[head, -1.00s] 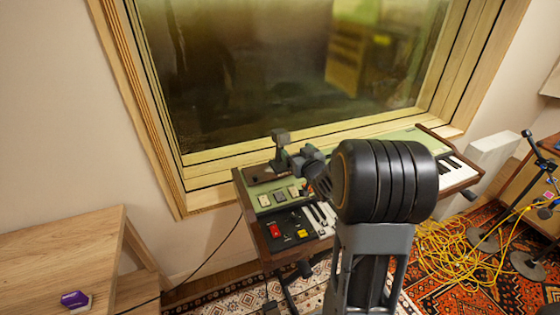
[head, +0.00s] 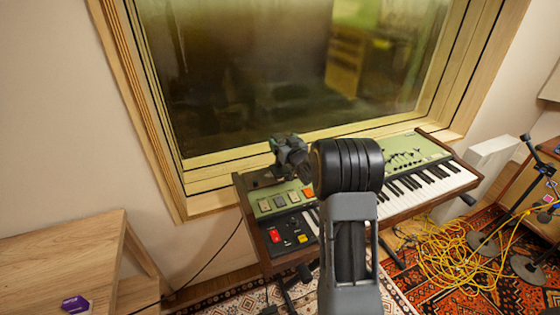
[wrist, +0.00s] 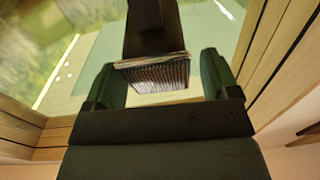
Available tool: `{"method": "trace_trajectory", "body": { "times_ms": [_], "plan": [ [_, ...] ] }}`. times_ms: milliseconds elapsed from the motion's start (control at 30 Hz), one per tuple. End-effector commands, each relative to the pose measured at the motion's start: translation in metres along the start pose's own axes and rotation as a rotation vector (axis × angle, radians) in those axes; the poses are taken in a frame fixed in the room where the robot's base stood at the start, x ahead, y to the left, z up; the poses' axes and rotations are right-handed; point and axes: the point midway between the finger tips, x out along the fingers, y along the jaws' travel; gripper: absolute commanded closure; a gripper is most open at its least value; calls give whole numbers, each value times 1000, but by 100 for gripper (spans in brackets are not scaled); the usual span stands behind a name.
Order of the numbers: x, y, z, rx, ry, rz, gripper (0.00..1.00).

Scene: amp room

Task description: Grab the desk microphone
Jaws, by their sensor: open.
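The desk microphone (wrist: 152,72) shows in the wrist view as a dark block with a silver mesh grille and a dark part rising above it. It sits between the two fingers of my gripper (wrist: 162,80), with light gaps visible at its sides. The fingers are open and not closed on it. In the head view my gripper (head: 289,150) is over the back left of the keyboard and hides the microphone's head. I cannot tell from there how deep the microphone is between the fingers.
The green keyboard (head: 405,160) stands below a large window (head: 290,60) with a wooden frame. A wooden table (head: 60,250) with a purple box (head: 75,304) is at left.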

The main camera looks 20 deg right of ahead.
Motion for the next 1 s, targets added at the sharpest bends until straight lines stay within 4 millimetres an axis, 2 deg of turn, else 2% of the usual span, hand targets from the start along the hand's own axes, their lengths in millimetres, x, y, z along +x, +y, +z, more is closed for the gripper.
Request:
{"method": "trace_trajectory", "body": {
  "times_ms": [200,533,1000],
  "plan": [
    [26,0,-1,0,-1,-1,19],
    [31,0,-1,0,-1,0,19],
    [31,0,-1,0,-1,0,63]
  ]
}}
